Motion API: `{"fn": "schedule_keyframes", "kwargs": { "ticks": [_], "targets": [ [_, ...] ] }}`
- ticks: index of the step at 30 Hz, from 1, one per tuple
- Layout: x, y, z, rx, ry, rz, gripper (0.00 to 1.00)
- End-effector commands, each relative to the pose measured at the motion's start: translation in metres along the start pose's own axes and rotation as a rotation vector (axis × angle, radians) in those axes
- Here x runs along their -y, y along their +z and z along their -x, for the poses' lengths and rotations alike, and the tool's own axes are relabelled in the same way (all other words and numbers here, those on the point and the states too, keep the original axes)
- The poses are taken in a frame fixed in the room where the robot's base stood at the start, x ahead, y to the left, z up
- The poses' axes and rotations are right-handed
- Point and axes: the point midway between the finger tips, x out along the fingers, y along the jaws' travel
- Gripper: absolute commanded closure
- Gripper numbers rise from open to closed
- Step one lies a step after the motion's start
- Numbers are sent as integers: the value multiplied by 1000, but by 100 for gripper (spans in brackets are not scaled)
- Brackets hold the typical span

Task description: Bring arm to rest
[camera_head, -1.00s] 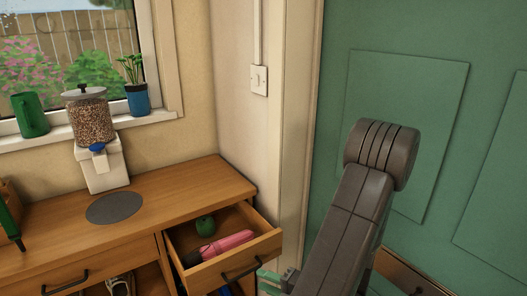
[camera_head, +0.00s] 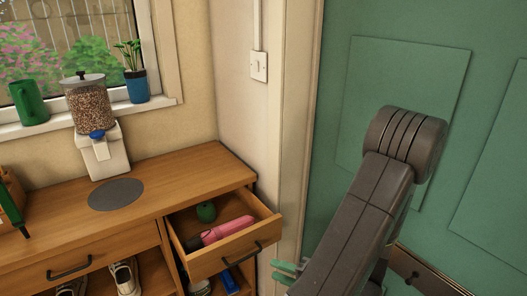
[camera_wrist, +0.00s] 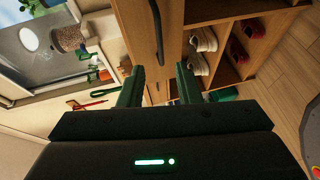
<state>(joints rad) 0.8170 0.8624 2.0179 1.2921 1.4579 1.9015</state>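My arm rises in the right half of the head view, in front of the green door (camera_head: 345,110). My gripper (camera_wrist: 160,82) shows in the wrist view with its two green fingers apart and nothing between them. In the head view a green finger part shows low beside my arm, near the drawer front; the rest is hidden behind the arm. The wooden cabinet's top drawer (camera_head: 232,262) is pulled open. It holds a pink bottle-like item (camera_head: 228,230) and a round green item (camera_head: 206,212).
On the cabinet top (camera_head: 165,180) stand a dispenser (camera_head: 90,105) and a grey round mat (camera_head: 116,194). Shoes (camera_head: 125,277) sit on the shelves below. A green jug (camera_head: 28,103) and a potted plant (camera_head: 136,88) stand on the sill. The open drawer juts out close to my arm.

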Motion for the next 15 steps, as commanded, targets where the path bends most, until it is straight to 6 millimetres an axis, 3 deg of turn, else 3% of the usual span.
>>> {"fn": "schedule_keyframes", "kwargs": {
  "ticks": [15],
  "targets": [
    [1, -1, -75, -3, -1, 0, 69]
  ]
}}
